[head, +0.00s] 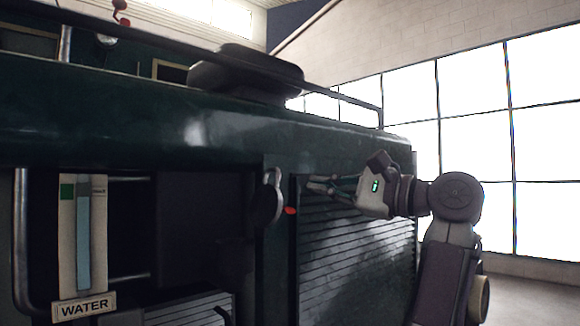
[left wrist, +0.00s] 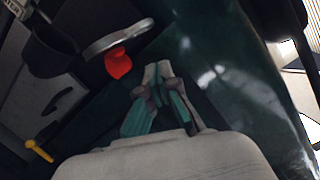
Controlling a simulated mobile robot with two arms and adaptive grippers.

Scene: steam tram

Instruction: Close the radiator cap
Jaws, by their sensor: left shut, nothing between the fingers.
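The radiator cap (head: 270,196) is a grey round disc standing on edge, swung out from the green tram side. In the left wrist view the cap (left wrist: 116,40) shows nearly edge-on, with an orange-red tab (left wrist: 118,63) below it. My left gripper (head: 312,184) is shut and empty, just right of the cap in the head view, fingers pointing toward it. In the left wrist view its fingertips (left wrist: 158,72) are close to the cap and tab, with a gap visible between. A dark round neck-like part (left wrist: 50,48) lies left of the cap. My right gripper is not in view.
A slatted panel (head: 350,250) lies below my left gripper. A water gauge (head: 83,235) with a WATER label (head: 83,306) is at the left. A yellow-handled lever (left wrist: 38,150) shows in the left wrist view. Open space lies right of the tram.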

